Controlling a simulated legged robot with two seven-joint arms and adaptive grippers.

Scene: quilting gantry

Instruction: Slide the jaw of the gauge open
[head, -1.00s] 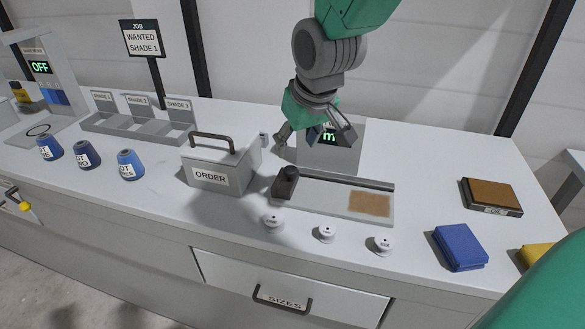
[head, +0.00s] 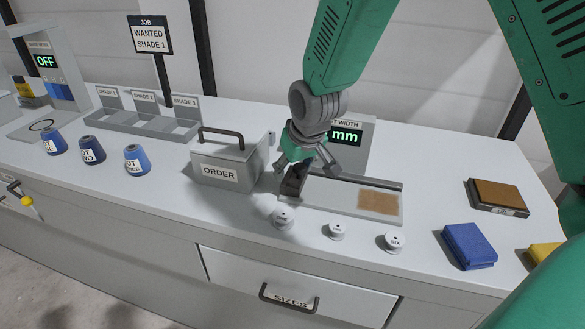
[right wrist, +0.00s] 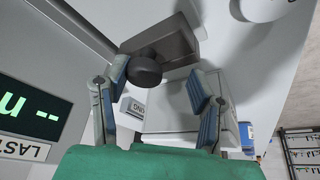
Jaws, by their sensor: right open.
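The gauge (head: 335,208) is a flat grey bed on the bench with a tan patch at its right. Its dark jaw (head: 292,187) stands at the left end of the bed, partly covered by my right gripper. In the right wrist view the jaw (right wrist: 175,42) is a dark block with a round knob. My right gripper (head: 302,170) is open and empty, pointing down over the jaw. The knob shows between its fingers (right wrist: 160,88), nearer the left one in that view; I cannot tell whether they touch. My left gripper is not in view.
The mm display (head: 347,137) stands behind the gauge. The grey ORDER box (head: 225,160) is close on the left. Several white spools, one of them here (head: 336,231), stand along the front. A blue block (head: 468,246) and a brown-topped pad (head: 497,195) lie to the right.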

